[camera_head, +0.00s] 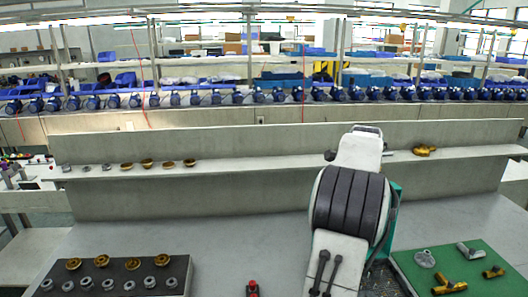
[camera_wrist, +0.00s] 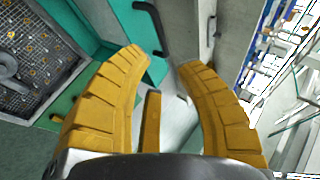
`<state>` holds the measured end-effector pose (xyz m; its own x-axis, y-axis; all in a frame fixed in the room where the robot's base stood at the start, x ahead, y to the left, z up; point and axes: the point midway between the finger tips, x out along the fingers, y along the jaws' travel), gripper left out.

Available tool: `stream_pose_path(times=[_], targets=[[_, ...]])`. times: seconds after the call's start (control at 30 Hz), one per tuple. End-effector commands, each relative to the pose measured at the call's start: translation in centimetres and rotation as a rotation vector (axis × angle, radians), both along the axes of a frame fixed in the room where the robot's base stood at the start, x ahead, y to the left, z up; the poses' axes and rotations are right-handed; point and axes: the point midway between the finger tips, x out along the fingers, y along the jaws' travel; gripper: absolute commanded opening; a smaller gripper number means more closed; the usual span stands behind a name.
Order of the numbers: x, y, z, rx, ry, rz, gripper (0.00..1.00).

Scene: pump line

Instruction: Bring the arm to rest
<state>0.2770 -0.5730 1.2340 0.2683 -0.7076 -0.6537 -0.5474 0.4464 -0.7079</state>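My gripper (camera_wrist: 165,60) shows in the wrist view with its yellow fingers spread and the tips apart. A third yellow finger stands between them, and nothing is held. Past the fingers are a green panel or frame with a black handle (camera_wrist: 150,25) and a grey surface. In the head view my white and dark arm rises at right of centre, over the bench. My gripper itself is hidden there.
A dark tray (camera_head: 120,290) with brass and steel parts lies front left. A green mat (camera_head: 410,270) with brass and grey fittings lies front right. A grey ledge (camera_head: 270,163) carries small parts. Blue pumps (camera_head: 215,97) line the back. The bench middle (camera_head: 220,235) is clear.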

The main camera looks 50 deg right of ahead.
Motion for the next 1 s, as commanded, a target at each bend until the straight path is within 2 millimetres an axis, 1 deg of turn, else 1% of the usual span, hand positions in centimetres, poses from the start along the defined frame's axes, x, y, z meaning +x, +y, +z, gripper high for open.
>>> stream_pose_path(times=[0.27, 0.37, 0.47, 0.57, 0.63, 0.67, 0.77, 0.8, 0.87, 0.9, 0.97, 1.0], targets=[[0.0, 0.0, 0.0, -0.002, 0.004, 0.004, 0.31], [0.0, 0.0, 0.0, -0.013, 0.033, 0.031, 0.31], [-0.1, 0.1, -0.2, -0.030, 0.106, 0.096, 0.31], [-0.2, 0.6, -0.7, -0.040, 0.217, 0.196, 0.31], [-0.4, 1.1, -1.5, -0.036, 0.308, 0.282, 0.31], [-0.6, 1.6, -2.3, -0.024, 0.351, 0.323, 0.31], [-1.5, 4.1, -6.4, 0.059, 0.491, 0.481, 0.31], [-2.1, 5.5, -8.4, 0.106, 0.541, 0.549, 0.31], [-3.0, 7.8, -11.2, 0.175, 0.602, 0.647, 0.31], [-3.7, 9.7, -12.6, 0.219, 0.638, 0.716, 0.31], [-4.9, 12.9, -14.0, 0.277, 0.683, 0.815, 0.31], [-5.4, 15.2, -14.6, 0.309, 0.708, 0.883, 0.31]])
